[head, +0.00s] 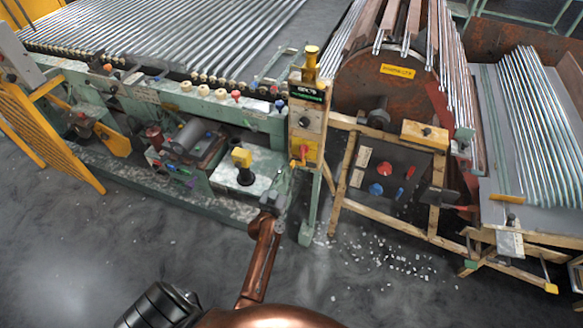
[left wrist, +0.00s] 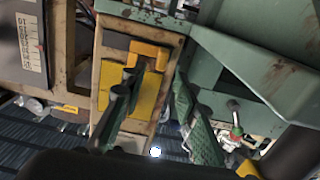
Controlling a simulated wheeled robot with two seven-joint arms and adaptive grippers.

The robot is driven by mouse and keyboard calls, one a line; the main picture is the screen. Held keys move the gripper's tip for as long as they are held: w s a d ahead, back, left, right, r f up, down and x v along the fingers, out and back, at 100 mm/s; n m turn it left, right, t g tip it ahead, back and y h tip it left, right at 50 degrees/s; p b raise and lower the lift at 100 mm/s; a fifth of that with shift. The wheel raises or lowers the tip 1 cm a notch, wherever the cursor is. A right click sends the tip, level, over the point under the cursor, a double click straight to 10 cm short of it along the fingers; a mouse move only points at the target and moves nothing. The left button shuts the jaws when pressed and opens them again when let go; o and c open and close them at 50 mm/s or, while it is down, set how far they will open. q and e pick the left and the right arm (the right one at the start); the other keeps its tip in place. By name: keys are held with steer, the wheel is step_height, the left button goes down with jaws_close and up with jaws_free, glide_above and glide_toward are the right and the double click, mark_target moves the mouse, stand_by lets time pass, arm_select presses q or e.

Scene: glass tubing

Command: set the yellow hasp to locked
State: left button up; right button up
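The yellow hasp (left wrist: 148,54) shows in the left wrist view as an orange-yellow bar at the top of a yellow plate (left wrist: 148,98) on a worn cream post. The left finger overlaps the plate in the picture; contact cannot be told. My right gripper is not in view.
A green machine frame (head: 130,98) runs left of the post. A wooden frame (head: 340,180) with a grey panel stands right of it. A green beam (left wrist: 240,62) is close by the right finger. Open floor (head: 100,240) lies in front, with white fragments (head: 390,258) scattered at right.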

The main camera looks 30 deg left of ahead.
mark_target(291, 166)
arm_select(q)
steer(key=shift+b+x, duration=0.5)
steer(key=shift+x, duration=1.65)
steer(key=shift+c, duration=0.2)
jaws_close()
